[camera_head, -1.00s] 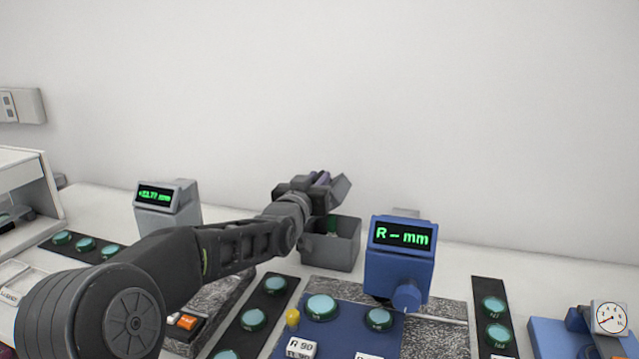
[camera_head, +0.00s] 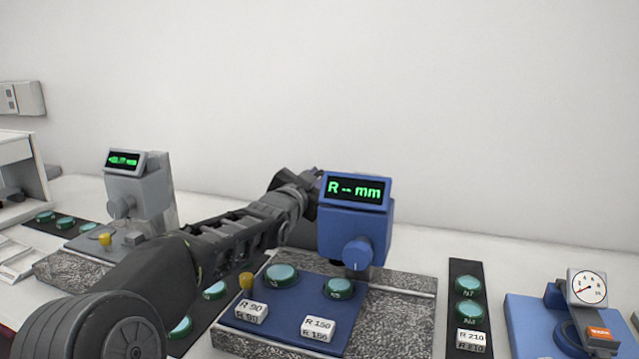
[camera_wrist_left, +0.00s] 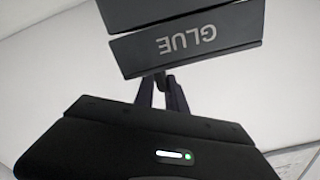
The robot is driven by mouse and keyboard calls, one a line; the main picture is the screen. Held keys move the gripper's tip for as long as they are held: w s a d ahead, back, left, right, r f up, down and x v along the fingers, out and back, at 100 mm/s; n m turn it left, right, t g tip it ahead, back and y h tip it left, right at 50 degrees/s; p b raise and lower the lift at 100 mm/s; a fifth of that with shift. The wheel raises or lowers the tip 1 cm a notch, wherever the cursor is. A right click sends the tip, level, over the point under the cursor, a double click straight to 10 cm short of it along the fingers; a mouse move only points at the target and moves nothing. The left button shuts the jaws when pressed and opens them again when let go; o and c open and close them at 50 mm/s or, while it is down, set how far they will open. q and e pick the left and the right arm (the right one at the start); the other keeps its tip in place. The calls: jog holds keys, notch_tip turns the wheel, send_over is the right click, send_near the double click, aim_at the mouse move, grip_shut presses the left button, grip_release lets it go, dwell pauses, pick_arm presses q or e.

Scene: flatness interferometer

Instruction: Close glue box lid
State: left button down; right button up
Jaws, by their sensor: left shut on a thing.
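In the left wrist view a dark grey panel with the word GLUE (camera_wrist_left: 190,46), upside down, belongs to the glue box. A small dark tab projects from the panel's lower edge. My left gripper (camera_wrist_left: 162,88) has its fingers together on that tab. Another dark part of the box lies just above the panel, past a narrow gap. In the head view my left gripper (camera_head: 310,183) reaches behind the blue gauge head, which hides its fingertips and most of the box. I cannot tell how far the lid is open. My right gripper is not in view.
The blue gauge (camera_head: 355,220) stands close in front of my left gripper. A grey gauge (camera_head: 140,190) stands at the left. The wall is behind.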

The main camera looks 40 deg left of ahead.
pick_arm(q)
jog(key=shift+a+f, duration=0.2)
jog(key=shift+f, duration=0.1)
jog(key=c, duration=1.6)
grip_release()
jog(key=shift+s, duration=0.1)
jog(key=shift+o, duration=0.5)
jog(key=shift+r, duration=0.1)
jog(key=shift+d, duration=0.1)
jog(key=v, duration=0.7)
jog(key=shift+s+b, duration=0.35)
jog(key=shift+b, duration=0.1)
